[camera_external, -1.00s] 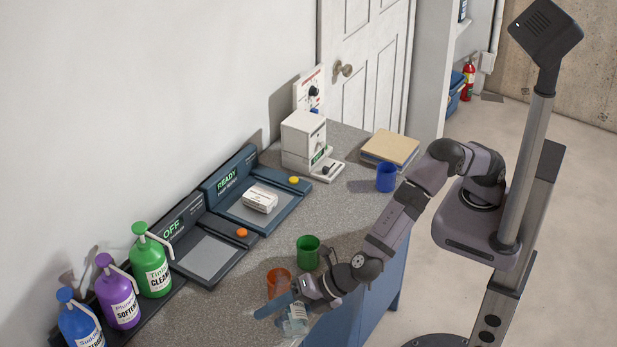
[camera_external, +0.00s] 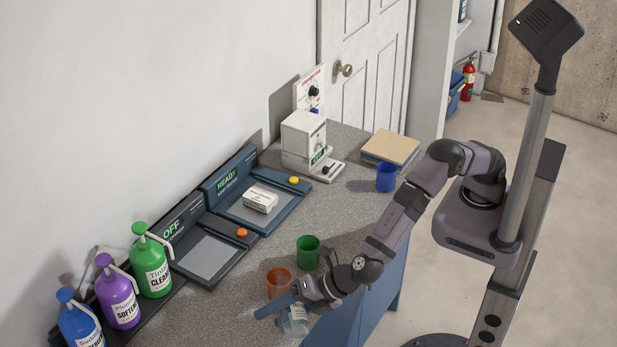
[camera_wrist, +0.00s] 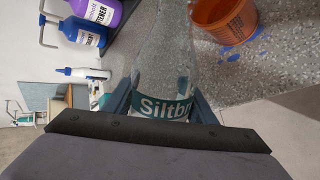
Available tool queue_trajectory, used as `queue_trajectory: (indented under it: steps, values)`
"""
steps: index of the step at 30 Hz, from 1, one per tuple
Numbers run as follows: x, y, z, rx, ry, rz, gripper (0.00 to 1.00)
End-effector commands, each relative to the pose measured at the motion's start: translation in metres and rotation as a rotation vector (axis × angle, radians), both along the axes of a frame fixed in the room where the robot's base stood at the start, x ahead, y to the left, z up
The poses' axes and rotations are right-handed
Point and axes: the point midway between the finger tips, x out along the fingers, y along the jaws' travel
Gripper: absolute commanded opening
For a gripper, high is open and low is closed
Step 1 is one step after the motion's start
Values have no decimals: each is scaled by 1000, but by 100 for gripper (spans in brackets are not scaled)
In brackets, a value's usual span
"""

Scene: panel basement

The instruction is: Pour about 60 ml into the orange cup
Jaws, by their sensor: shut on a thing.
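The orange cup (camera_external: 279,281) stands on the counter near its front edge, just behind my gripper (camera_external: 283,307). In the wrist view the cup (camera_wrist: 222,18) is at the top right, partly cut off by the frame. My gripper (camera_wrist: 160,103) is shut on a clear bottle (camera_wrist: 165,60) with a dark green label reading "Siltbr", the rest cut off. In the external view the bottle (camera_external: 294,320) is beside the orange cup and partly hidden by my fingers. I cannot tell its exact tilt or its liquid level. Small blue patches (camera_wrist: 232,57) show beside the cup.
A green cup (camera_external: 308,251) stands close behind the orange one; a blue cup (camera_external: 386,178) is farther back. Blue (camera_external: 80,322), purple (camera_external: 118,297) and green (camera_external: 152,265) pump bottles line the left. Two dark panel devices (camera_external: 208,257) sit along the wall.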

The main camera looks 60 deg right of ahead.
Motion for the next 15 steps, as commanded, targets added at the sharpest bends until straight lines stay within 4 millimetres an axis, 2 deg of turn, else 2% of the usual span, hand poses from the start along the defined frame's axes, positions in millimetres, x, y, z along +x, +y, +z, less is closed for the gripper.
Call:
queue_trajectory:
  steps: [7,11,15]
  values:
    - [-1,1,5,-64,-62,2,22]
    - [4,-4,-7,-161,-157,1,22]
    - [11,-12,3,-275,-268,0,22]
